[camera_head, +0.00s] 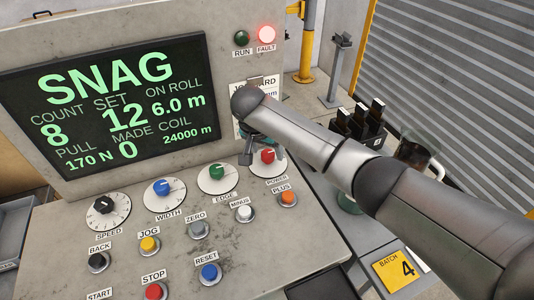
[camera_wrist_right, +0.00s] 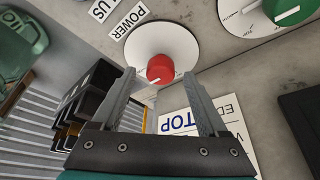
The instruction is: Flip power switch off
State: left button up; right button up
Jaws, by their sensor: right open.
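The power switch is a red knob (camera_head: 267,155) on a round white dial at the right end of the dial row, with a POWER label below it. In the right wrist view the red knob (camera_wrist_right: 160,68) lies beyond and between my fingertips, with its white pointer line toward the lower left of the dial. My right gripper (camera_head: 247,152) is open and empty, just left of and above the knob in the head view. It also shows in the right wrist view (camera_wrist_right: 159,76). The fingers appear apart from the knob. My left gripper is out of view.
The green EDGE knob (camera_head: 217,171) and blue WIDTH knob (camera_head: 161,187) sit left of the switch. The orange PLUS button (camera_head: 287,198) is just below it. A screen (camera_head: 110,100) reads SNAG, and the red FAULT lamp (camera_head: 266,34) is lit. Black bins (camera_head: 360,125) stand right.

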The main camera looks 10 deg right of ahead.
jog(key=shift+w+d+f, duration=0.1)
jog(key=shift+w+f, duration=0.15)
jog(key=shift+f, duration=0.45)
jog(key=shift+c, duration=0.2)
grip_shut()
